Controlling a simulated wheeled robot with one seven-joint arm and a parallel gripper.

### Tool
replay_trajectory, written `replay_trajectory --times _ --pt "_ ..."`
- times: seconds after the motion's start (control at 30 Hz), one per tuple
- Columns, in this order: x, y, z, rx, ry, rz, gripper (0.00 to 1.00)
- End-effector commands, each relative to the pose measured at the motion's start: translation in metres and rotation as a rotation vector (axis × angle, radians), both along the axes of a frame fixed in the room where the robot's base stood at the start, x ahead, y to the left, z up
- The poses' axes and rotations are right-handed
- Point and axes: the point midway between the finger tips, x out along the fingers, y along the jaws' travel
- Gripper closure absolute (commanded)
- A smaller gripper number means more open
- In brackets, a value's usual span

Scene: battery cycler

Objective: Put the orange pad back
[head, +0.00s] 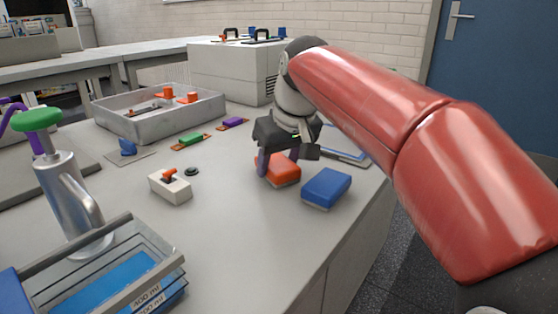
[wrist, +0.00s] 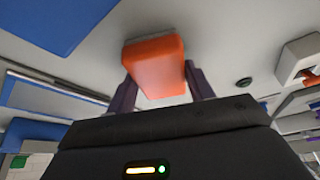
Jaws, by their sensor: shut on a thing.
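The orange pad (head: 284,172) is a small orange block near the right side of the grey worktop in the head view. My gripper (head: 279,170) is shut on it from above, with one dark purple finger in front of its left side. In the wrist view the orange pad (wrist: 155,68) sits between the two dark fingers of my gripper (wrist: 160,88), and a thin grey underside shows along its edge. I cannot tell whether the pad touches the worktop or is slightly above it.
A blue pad (head: 326,187) lies just right of the orange pad. A white switch box (head: 170,187), a small dark button (head: 191,171) and a grey tray (head: 158,119) are to the left. A blue-framed flat item (head: 351,157) lies behind. The worktop's right edge is close.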

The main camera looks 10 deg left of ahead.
Motion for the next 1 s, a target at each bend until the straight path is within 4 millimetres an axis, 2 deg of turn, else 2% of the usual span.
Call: replay_trajectory --times 0.03,0.07,0.23,0.47,0.63,1.0 --pt "0.0 0.0 -0.003 0.0 0.0 0.0 0.66" --pt "0.0 0.0 -0.003 0.0 0.0 0.0 0.46" --pt "0.0 0.0 -0.002 0.0 0.0 0.0 0.26" --pt "0.0 0.0 -0.002 -0.001 0.001 0.0 0.26" --pt "-0.002 -0.002 0.009 0.001 -0.001 0.0 0.26" --pt "-0.022 -0.022 0.081 0.001 -0.003 0.0 0.26"
